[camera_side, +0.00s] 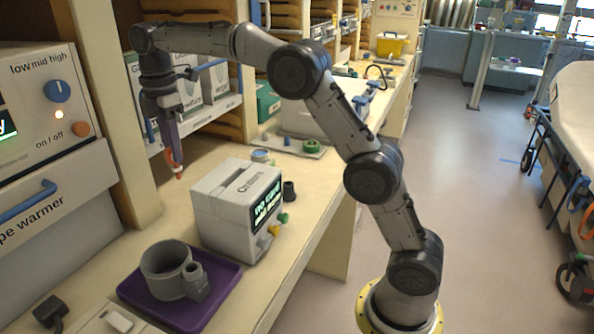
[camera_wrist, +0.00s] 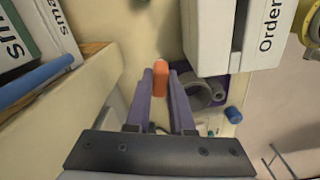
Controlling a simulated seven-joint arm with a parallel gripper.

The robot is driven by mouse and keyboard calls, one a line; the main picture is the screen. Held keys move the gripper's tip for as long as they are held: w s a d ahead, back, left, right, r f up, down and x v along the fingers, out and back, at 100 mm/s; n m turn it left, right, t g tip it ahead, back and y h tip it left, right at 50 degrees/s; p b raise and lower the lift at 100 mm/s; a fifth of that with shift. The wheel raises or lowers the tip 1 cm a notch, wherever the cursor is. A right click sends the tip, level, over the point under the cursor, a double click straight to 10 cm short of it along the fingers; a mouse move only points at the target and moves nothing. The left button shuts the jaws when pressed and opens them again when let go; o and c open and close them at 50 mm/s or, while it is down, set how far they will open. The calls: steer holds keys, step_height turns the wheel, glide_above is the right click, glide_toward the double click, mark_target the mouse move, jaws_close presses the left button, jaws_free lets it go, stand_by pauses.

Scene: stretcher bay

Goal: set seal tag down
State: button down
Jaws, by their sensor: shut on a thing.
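The seal tag is a small orange-red piece (camera_side: 178,173) at the tip of my gripper in the side view. It also shows as an orange strip (camera_wrist: 160,72) between the fingertips in the wrist view. My gripper (camera_side: 172,158) points down and is shut on it, in front of the shelf and over the back part of the counter (camera_side: 222,150). In the wrist view my gripper (camera_wrist: 161,76) has a purple finger on each side of the tag. I cannot tell whether the tag touches the counter. Its middle is partly covered by the fingers.
A grey box device with a lit display (camera_side: 235,205) stands right of my gripper. Shelf boxes (camera_side: 214,82) stand close behind. The counter left of the device looks bare.

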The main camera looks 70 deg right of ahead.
steer(key=r, duration=0.1)
steer(key=d+r, duration=0.1)
steer(key=r, duration=0.1)
steer(key=shift+s+r, duration=0.1)
steer(key=shift+s, duration=0.05)
steer(key=s+d+m, duration=0.4)
steer(key=s+d, duration=0.2)
steer(key=d, duration=0.4)
steer(key=s+d+m, duration=0.5)
steer(key=d, duration=0.4)
steer(key=s+d+m, duration=0.6)
steer(key=s+d, duration=0.2)
steer(key=s, duration=0.5)
steer(key=shift+w+d+f, duration=1.65)
steer(key=shift+w+f, duration=0.05)
steer(key=shift+f, duration=1.35)
steer(key=shift+w+d+f, duration=1.7)
steer(key=shift+f, duration=1.3)
steer(key=shift+w+d+f, duration=1.65)
steer(key=shift+w+f, duration=0.05)
steer(key=shift+f, duration=1.35)
steer(key=shift+f, duration=0.1)
